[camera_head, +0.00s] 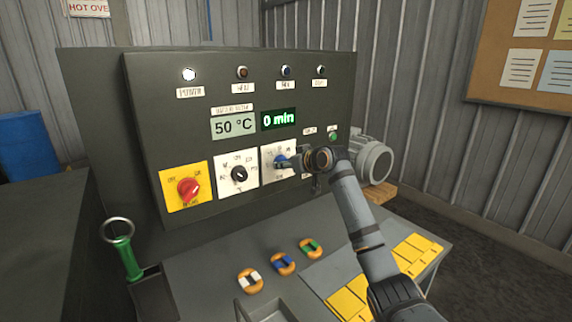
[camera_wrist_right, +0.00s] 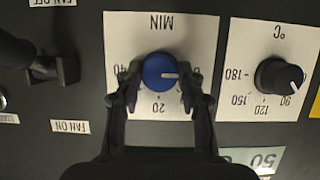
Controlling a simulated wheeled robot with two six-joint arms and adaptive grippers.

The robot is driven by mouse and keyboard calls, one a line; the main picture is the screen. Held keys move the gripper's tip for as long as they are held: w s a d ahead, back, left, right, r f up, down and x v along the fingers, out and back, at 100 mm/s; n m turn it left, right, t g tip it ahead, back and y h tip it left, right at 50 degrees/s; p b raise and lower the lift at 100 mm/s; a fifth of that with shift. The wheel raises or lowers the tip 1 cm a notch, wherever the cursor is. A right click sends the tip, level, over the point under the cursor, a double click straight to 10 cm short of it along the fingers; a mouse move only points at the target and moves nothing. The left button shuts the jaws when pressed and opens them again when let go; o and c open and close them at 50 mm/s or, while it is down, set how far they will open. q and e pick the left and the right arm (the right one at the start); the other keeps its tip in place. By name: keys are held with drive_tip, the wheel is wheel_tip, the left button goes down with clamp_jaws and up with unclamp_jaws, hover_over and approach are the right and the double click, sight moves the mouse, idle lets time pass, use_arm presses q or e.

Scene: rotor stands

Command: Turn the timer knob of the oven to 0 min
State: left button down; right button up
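The timer knob is a round blue knob (camera_wrist_right: 160,71) on a white plate (camera_wrist_right: 203,35) marked MIN, seen upside down in the right wrist view. In the head view the blue knob (camera_head: 280,161) is partly hidden by my right gripper (camera_head: 287,163). The green timer display (camera_head: 278,119) reads 0 min. My right gripper's fingers (camera_wrist_right: 160,82) lie along both sides of the knob and appear to touch it. My left gripper is not in view.
A black temperature knob (camera_head: 239,174) and a red knob (camera_head: 188,188) on yellow sit left of the timer. The other display (camera_head: 233,126) reads 50 °C. A fan switch (camera_wrist_right: 55,70) is close beside my right gripper. Orange rings (camera_head: 282,264) lie on the bench below.

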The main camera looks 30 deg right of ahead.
drive_tip(key=o, duration=0.4)
drive_tip(key=shift+f, duration=0.1)
drive_tip(key=shift+o, duration=0.2)
drive_tip(key=v, duration=1.2)
